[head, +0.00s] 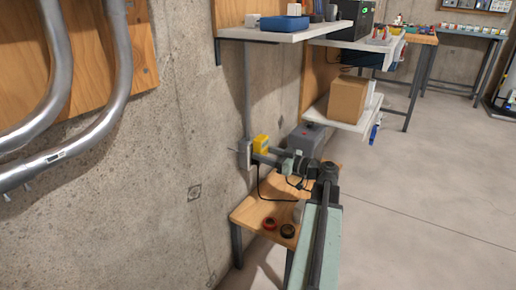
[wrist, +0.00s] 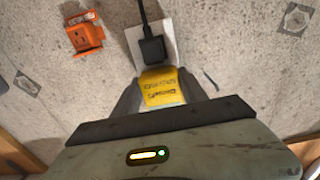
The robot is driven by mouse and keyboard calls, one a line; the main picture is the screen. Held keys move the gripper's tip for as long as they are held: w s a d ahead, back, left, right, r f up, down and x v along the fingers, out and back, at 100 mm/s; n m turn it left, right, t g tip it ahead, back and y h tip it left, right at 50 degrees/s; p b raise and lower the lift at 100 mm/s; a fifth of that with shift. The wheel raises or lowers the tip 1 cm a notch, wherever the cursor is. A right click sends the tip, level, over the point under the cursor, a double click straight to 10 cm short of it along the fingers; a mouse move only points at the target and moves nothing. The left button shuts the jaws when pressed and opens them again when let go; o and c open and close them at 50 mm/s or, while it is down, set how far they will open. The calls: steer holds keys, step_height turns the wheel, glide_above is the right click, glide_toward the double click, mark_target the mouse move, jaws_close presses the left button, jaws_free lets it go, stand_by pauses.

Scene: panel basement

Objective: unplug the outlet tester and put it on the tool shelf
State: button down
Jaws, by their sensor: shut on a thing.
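The outlet tester is a yellow block (head: 261,142) with dark lettering, at the pale outlet plate (head: 244,155) on the concrete wall. In the wrist view the yellow tester (wrist: 162,88) sits between the two dark fingers of my gripper (wrist: 160,95), which is shut on it. It lies against the lower end of the outlet plate (wrist: 135,40); I cannot tell whether its prongs are in the socket. A black plug (wrist: 152,48) with a cord sits just above it. In the head view my gripper (head: 264,154) reaches left to the wall. Which shelf is the tool shelf is not clear.
A white shelf (head: 262,34) with a blue box (head: 284,23) is above the outlet. A lower white shelf (head: 345,121) bears a cardboard box (head: 347,99). Below my arm, a wooden bench (head: 252,212) bears tape rolls. An orange socket box (wrist: 85,36) is left of the plate.

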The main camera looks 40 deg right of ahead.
mark_target(265, 153)
steer(key=shift+v, duration=2.55)
